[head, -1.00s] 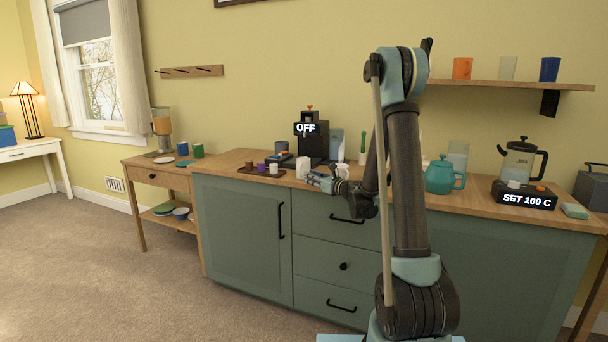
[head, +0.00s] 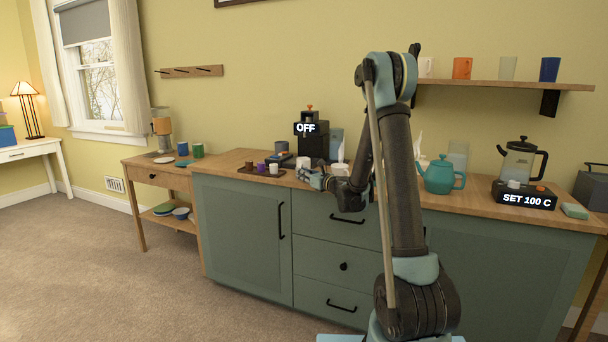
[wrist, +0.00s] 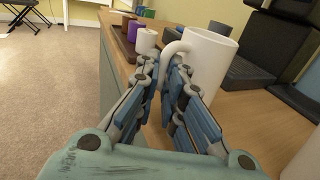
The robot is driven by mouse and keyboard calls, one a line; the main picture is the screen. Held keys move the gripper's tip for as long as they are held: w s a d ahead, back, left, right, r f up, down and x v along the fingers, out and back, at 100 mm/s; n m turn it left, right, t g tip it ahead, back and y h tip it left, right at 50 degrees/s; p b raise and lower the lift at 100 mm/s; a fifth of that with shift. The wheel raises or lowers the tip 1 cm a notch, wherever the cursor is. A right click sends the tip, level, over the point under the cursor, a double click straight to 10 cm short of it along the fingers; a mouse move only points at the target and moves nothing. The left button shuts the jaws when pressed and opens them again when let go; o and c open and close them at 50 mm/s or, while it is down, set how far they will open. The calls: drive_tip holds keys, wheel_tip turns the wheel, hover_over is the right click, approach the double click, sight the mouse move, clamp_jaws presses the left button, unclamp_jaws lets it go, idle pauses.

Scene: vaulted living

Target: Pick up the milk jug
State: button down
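A white jug (wrist: 208,58) with a handle on its left side stands on the wooden counter just ahead of my gripper in the wrist view. In the head view it is the small white vessel (head: 303,162) in front of the black coffee machine. My gripper (wrist: 163,66) is open, with a narrow gap between its fingers. The jug's handle (wrist: 170,52) is just beyond the fingertips, closer to the right finger. I cannot tell whether they touch. My gripper (head: 314,178) is low over the counter's front edge in the head view.
A tray (head: 247,170) with small brown, purple and white cups is left of the jug. The coffee machine (head: 313,142) stands behind it. Another white item (head: 340,169) is to the right. A teal teapot (head: 440,176) stands farther right.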

idle(0.3)
wheel_tip(320, 180, up, 10)
idle(0.7)
idle(0.4)
